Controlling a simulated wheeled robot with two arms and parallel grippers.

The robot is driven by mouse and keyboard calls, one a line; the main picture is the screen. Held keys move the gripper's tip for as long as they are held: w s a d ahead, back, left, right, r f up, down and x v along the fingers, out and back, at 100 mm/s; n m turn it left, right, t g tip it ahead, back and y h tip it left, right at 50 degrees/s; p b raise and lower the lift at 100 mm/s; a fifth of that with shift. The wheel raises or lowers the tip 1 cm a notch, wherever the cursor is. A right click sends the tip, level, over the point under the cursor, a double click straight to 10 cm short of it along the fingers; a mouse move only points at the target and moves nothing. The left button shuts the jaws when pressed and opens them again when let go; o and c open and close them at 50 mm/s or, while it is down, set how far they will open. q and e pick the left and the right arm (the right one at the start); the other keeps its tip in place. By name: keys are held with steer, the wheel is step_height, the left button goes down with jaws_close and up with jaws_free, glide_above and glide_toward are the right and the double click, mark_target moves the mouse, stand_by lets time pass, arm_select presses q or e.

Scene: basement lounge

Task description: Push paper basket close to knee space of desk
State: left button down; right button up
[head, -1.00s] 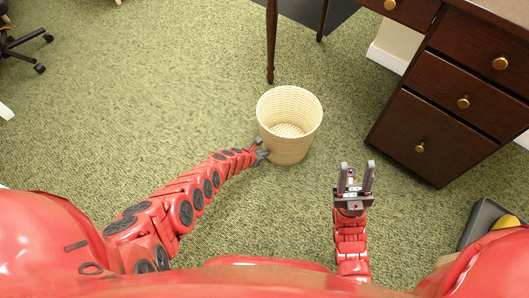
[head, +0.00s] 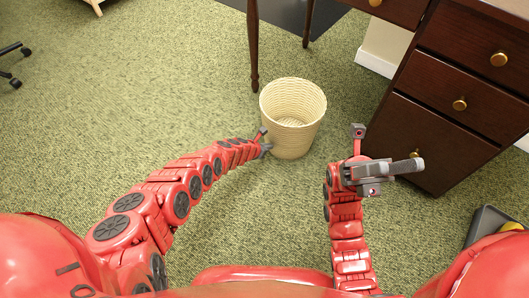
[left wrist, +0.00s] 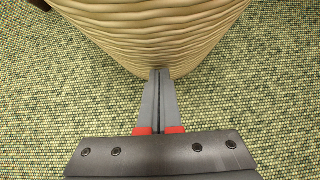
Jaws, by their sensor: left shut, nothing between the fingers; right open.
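The paper basket (head: 292,135) is a cream, ribbed, open-topped bin standing upright and empty on the carpet in the head view. The desk (head: 445,120) is dark brown with brass knobs; its knee space opens between a thin leg (head: 253,50) and the drawer block, behind and right of the basket. My left gripper (head: 265,147) is shut and empty at the basket's lower left side. In the left wrist view its closed fingertips (left wrist: 160,75) meet or nearly meet the basket's lower wall (left wrist: 150,30). My right gripper (head: 385,152) is open and empty, right of the basket, before the drawers.
Green carpet (head: 120,110) is clear to the left and around the basket. A dark mat (head: 285,12) lies under the desk. A dark tray (head: 490,225) with a yellow item stands at right. Chair casters (head: 12,80) show at far left.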

arm_select(q)
steer(key=shift+w+d+b, duration=0.5)
steer(key=shift+w+b, duration=0.05)
steer(key=shift+w, duration=0.05)
arm_select(e)
steer(key=s+d+r+n+t+h, duration=0.3)
steer(key=s+n+t+h, duration=0.2)
steer(key=h, duration=0.3)
steer(key=shift+n+h, duration=0.3)
steer(key=shift+n, duration=0.4)
